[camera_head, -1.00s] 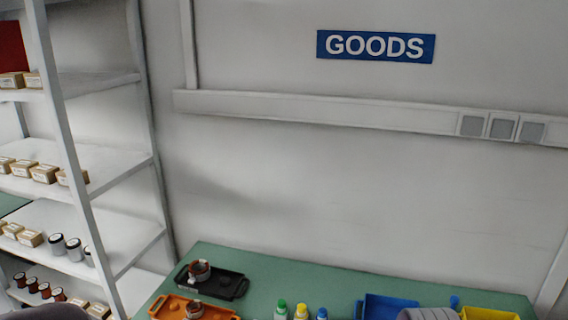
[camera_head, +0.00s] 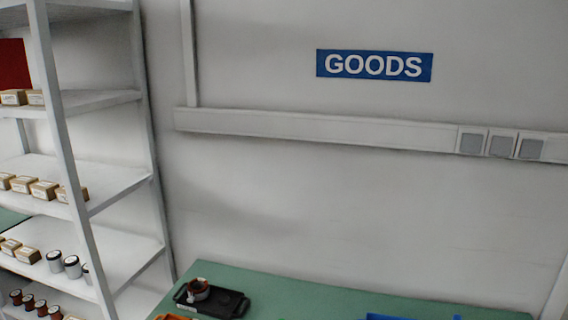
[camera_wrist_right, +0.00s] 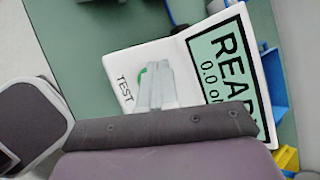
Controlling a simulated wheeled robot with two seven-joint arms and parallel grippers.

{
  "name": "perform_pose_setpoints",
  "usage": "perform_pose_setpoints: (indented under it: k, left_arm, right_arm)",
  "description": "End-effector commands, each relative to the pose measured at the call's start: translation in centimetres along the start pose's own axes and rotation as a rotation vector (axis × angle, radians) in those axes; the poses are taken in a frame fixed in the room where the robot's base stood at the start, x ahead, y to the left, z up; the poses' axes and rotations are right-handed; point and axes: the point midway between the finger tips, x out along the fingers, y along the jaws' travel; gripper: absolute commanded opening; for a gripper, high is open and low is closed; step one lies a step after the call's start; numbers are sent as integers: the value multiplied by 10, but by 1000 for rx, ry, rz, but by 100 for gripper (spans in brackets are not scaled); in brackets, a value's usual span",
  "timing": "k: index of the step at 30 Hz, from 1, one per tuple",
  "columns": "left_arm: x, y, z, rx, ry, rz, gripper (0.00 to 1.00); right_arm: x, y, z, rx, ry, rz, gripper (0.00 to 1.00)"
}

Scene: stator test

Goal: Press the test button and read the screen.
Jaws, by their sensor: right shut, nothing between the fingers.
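In the right wrist view, the white tester (camera_wrist_right: 130,60) lies on the green bench, with the word TEST printed on it. Its pale green screen (camera_wrist_right: 213,60) shows large black letters starting "REA" and "0.0 o" below; the rest is cut off by my gripper. A green button (camera_wrist_right: 142,76) shows in part behind the fingertips. My right gripper (camera_wrist_right: 155,72) is shut and empty, its tips over or at the button; I cannot tell whether they touch it. My left gripper is not in the head view.
In the head view, a black tray (camera_head: 232,303) with a copper-coloured stator (camera_head: 199,290) stands on the green bench (camera_head: 290,293). An orange tray and a blue bin (camera_head: 390,318) show at the bottom edge. A shelf rack (camera_head: 110,200) stands at the left.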

Motion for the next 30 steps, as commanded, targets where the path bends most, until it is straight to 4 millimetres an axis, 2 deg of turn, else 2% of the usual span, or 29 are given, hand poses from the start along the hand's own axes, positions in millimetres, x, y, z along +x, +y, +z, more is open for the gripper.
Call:
perform_pose_setpoints:
  k: [30]
  left_arm:
    - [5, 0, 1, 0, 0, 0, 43]
  right_arm:
    - [6, 4, -5, 0, 0, 0, 0]
